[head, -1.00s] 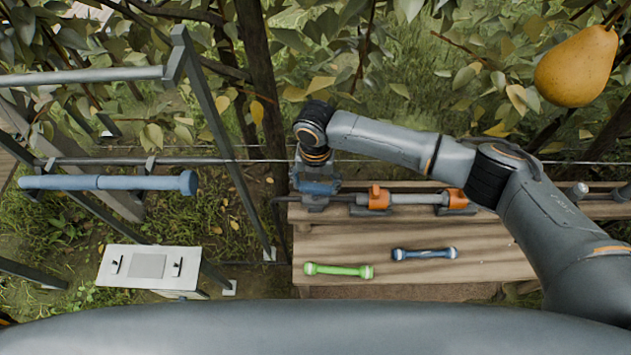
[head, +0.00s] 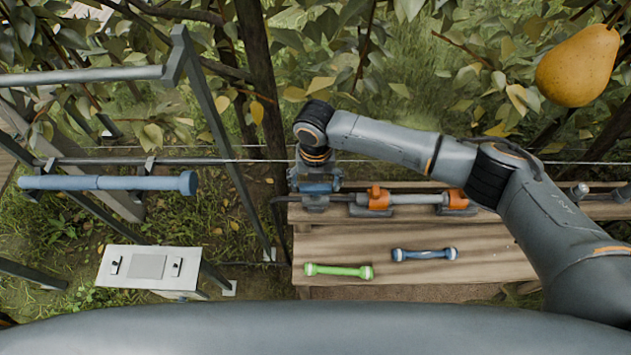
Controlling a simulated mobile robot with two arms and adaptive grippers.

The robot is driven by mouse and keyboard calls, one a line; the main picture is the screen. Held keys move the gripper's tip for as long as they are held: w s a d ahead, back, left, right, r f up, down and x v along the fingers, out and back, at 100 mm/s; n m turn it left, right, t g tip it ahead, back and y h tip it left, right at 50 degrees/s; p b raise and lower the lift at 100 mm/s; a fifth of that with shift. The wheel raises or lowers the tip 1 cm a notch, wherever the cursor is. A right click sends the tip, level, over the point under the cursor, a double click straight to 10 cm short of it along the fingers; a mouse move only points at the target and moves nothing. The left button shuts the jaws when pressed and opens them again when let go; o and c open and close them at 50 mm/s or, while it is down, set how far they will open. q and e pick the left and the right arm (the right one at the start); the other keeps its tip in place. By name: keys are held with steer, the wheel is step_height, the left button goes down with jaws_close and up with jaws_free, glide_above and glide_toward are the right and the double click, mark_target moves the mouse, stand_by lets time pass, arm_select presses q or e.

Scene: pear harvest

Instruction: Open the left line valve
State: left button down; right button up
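A blue fitting (head: 316,187), which looks like the left line valve, sits at the left end of the pipe along the back of the wooden bench. My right gripper (head: 317,172) points down right over it, with the wrist just above. The fingers partly cover the fitting, and its handle cannot be made out. I cannot tell whether the fingers are open or closed on it. My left gripper is out of view.
The pipe carries an orange-ended grey filter (head: 404,199) right of the fitting. A green-ended tube (head: 339,271) and a blue-ended tube (head: 424,254) lie on the bench (head: 400,238). A metal frame with a blue cylinder (head: 108,183) and a white panel (head: 148,266) stand left. A pear (head: 577,66) hangs upper right.

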mark_target(315, 186)
steer(key=shift+o, duration=0.4)
steer(key=shift+r, duration=0.4)
step_height(315, 186, up, 11)
stand_by(0.5)
